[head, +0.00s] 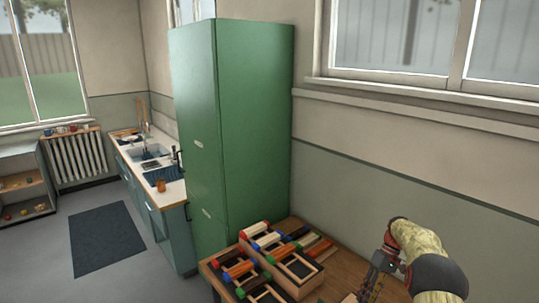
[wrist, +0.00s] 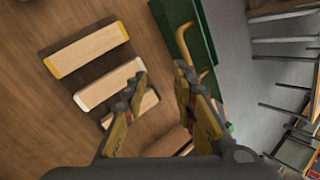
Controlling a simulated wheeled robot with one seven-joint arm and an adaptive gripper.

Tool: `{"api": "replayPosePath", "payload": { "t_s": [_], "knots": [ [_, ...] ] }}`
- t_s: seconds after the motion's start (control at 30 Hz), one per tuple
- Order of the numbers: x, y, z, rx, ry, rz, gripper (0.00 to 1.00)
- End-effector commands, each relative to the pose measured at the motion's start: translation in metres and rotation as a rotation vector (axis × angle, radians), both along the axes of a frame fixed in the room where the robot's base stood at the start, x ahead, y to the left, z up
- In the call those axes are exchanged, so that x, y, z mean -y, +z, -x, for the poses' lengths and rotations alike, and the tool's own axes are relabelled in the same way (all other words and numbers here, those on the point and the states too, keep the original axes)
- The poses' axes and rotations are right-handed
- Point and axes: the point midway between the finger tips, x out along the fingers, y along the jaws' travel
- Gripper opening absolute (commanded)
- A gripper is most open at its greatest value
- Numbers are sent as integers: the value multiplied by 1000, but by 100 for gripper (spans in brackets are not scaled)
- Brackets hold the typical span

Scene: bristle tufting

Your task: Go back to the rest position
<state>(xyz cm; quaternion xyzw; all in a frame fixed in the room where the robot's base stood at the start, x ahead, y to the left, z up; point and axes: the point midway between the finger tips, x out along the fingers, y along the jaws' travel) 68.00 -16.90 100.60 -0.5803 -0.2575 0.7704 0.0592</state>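My gripper (wrist: 160,74) is open in the wrist view, with two separated fingers and nothing held between them. It points down over the wooden table (wrist: 40,125). Below it and to the left lie wooden blocks, one with yellow ends (wrist: 86,49) and one with white ends (wrist: 109,84). Another block (wrist: 145,108) is partly hidden behind the left finger. In the head view my gripper (head: 371,284) is at the lower right, above the table (head: 322,262); its fingertips are too small there to read clearly.
Wooden racks (head: 292,272) with colour-ended blocks stand on the table, left of my gripper. A tall green cabinet (head: 232,130) rises behind. A green tray (wrist: 185,30) with a curved yellowish piece lies near the table edge. The floor by the dark mat (head: 106,238) is clear.

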Motion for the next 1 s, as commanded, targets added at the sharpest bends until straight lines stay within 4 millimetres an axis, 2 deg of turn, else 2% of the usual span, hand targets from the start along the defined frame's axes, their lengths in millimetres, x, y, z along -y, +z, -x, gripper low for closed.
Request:
{"api": "replayPosePath", "payload": {
  "t_s": [0.17,0.27,0.67,1.0],
  "knots": [
    [-2,4,21,-27,-120,95,28],
    [-8,15,36,-27,-185,153,28],
    [-44,82,107,61,-363,334,28],
    [-79,131,179,185,-442,411,28]
  ]
}}
